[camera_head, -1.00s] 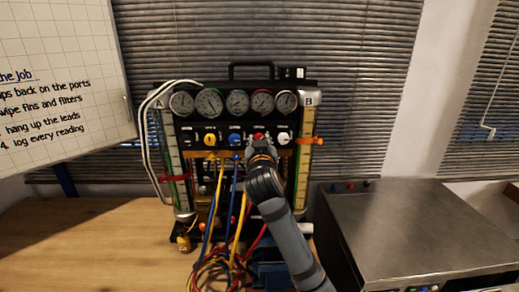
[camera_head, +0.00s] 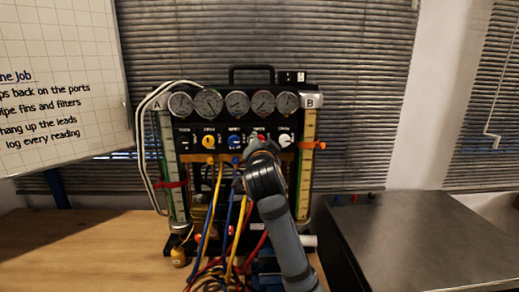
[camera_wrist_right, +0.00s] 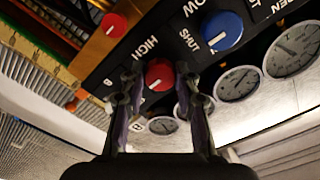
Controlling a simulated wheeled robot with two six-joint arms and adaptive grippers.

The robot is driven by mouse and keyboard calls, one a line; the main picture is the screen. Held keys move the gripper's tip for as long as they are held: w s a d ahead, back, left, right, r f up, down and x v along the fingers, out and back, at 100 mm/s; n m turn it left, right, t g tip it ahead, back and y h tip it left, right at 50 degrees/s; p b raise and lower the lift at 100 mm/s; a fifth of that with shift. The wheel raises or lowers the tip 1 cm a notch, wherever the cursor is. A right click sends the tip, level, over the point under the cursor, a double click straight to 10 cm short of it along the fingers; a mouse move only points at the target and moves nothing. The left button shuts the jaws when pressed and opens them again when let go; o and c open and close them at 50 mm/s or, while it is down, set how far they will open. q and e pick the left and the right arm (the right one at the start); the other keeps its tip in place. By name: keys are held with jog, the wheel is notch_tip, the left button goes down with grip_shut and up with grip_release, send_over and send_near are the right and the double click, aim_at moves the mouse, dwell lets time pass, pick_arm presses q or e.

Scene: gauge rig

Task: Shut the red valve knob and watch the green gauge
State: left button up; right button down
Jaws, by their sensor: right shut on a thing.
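The red valve knob (camera_wrist_right: 160,75) sits between the fingers of my right gripper (camera_wrist_right: 160,88) in the right wrist view, with its white pointer line showing. In the head view my right gripper (camera_head: 260,146) is at the row of knobs on the rig and mostly covers the red knob (camera_head: 259,136). It is shut on this knob. Several round gauges line the rig's top. The second from the left (camera_head: 208,102) looks faintly greenish, but its colour and reading are too small to be sure of. My left gripper is out of view.
Yellow, blue and red hoses (camera_head: 240,220) hang below the panel. A steel-topped unit (camera_head: 420,235) stands at the right. The wooden table (camera_head: 90,240) is clear at left.

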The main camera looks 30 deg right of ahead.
jog(key=shift+m, duration=0.3)
jog(key=shift+r, duration=0.1)
jog(key=c, duration=1)
grip_release()
jog(key=v, duration=0.7)
jog(key=shift+s+a, duration=0.15)
jog(key=shift+s, duration=0.05)
jog(key=shift+f, duration=0.2)
